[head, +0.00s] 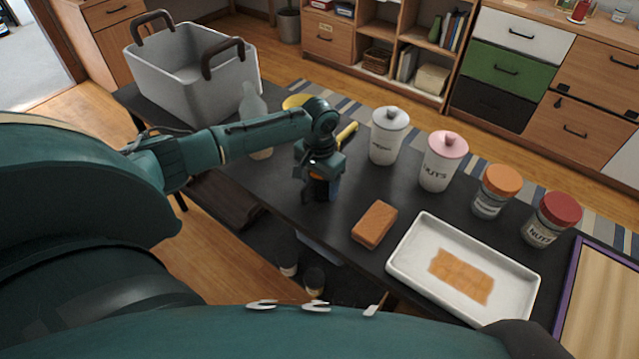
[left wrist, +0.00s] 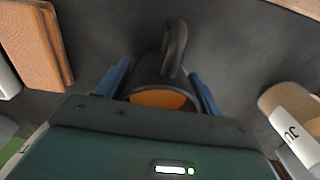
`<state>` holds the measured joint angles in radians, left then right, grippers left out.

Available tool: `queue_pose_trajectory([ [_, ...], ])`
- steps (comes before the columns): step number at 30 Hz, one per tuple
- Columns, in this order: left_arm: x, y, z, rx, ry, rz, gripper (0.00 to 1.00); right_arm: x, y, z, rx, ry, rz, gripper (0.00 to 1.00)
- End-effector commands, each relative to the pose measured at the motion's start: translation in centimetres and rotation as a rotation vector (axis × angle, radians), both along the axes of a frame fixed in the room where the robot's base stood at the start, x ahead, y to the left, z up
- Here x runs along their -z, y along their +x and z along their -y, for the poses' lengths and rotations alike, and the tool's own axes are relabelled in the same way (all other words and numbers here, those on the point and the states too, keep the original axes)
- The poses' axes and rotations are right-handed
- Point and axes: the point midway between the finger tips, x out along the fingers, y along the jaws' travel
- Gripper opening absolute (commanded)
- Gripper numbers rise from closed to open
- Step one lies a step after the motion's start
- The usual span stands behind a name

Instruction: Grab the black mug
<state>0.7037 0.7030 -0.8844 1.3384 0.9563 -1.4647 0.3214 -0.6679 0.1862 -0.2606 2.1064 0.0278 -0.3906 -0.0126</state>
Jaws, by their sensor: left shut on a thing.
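The black mug (left wrist: 150,82) sits between the blue fingers of my left gripper in the left wrist view. Its dark handle (left wrist: 176,50) points away from the gripper, and orange shows inside its rim. In the head view my left gripper (head: 321,187) points down at the dark tabletop, shut on the mug, which it mostly hides. I cannot tell whether the mug's base touches the table. My right gripper is not in view.
A brown block (head: 374,222) and a white tray (head: 405,262) lie to the right on the dark table (head: 265,185). A grey basket (head: 180,82) and pale bottle (head: 250,103) stand left.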

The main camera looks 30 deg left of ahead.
Motion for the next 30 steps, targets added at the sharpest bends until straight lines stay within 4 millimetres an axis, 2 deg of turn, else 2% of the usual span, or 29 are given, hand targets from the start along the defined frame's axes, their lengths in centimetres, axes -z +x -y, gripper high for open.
queue_pose_trajectory([
  [1,0.0,0.0,0.0,0.000,0.000,0.000,0.52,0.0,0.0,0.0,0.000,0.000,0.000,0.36],
  [9,0.0,0.0,0.0,0.000,0.000,0.000,0.30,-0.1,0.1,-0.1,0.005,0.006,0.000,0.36],
  [17,-0.4,0.1,0.0,0.000,0.000,0.003,0.30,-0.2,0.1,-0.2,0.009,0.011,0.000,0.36],
  [20,-1.5,0.1,0.0,0.000,-0.001,0.004,0.30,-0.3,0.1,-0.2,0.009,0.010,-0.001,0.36],
  [30,-8.0,0.1,0.0,0.000,-0.001,0.005,0.30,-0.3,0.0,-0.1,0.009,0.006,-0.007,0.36],
])
